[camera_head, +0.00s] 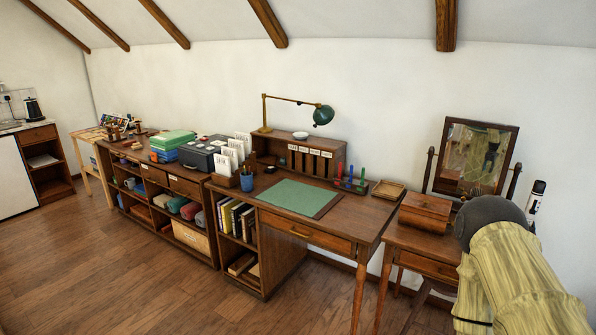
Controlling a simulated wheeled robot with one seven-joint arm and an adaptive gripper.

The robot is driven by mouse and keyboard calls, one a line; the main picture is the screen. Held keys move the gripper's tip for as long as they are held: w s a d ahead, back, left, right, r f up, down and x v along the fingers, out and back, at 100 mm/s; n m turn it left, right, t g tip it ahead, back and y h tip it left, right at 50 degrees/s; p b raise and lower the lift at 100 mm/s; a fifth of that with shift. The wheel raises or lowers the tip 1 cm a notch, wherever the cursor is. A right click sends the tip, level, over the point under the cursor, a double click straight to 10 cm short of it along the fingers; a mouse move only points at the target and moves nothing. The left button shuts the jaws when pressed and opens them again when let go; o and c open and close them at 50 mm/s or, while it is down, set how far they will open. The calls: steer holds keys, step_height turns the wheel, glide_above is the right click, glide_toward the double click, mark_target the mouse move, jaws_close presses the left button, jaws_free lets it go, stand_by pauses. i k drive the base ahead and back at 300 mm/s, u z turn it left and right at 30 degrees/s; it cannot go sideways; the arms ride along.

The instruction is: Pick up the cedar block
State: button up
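I cannot make out a cedar block for certain. A reddish-brown wooden box with a lid (425,211) sits on the small dressing table (408,237) at the right, in front of the tilted mirror. Small wooden pieces too small to name stand on the far-left bench (84,134). I see no gripper fingers in the head view. A bulky yellowish striped form with a dark grey rounded top (500,262) fills the lower right and hides part of the dressing table.
The desk (345,218) holds a green mat (300,196), a lamp (322,115), a shallow wooden tray (388,189) and a rack of coloured tubes (351,179). Shelf units (160,200) line the wall to the left. The wooden floor (110,275) in front is clear.

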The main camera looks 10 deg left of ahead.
mark_target(124, 144)
steer(key=i, duration=1.85)
steer(key=u, duration=2.1)
steer(key=i, duration=3.7)
steer(key=z, duration=0.8)
steer(key=i, duration=0.25)
steer(key=u, duration=0.15)
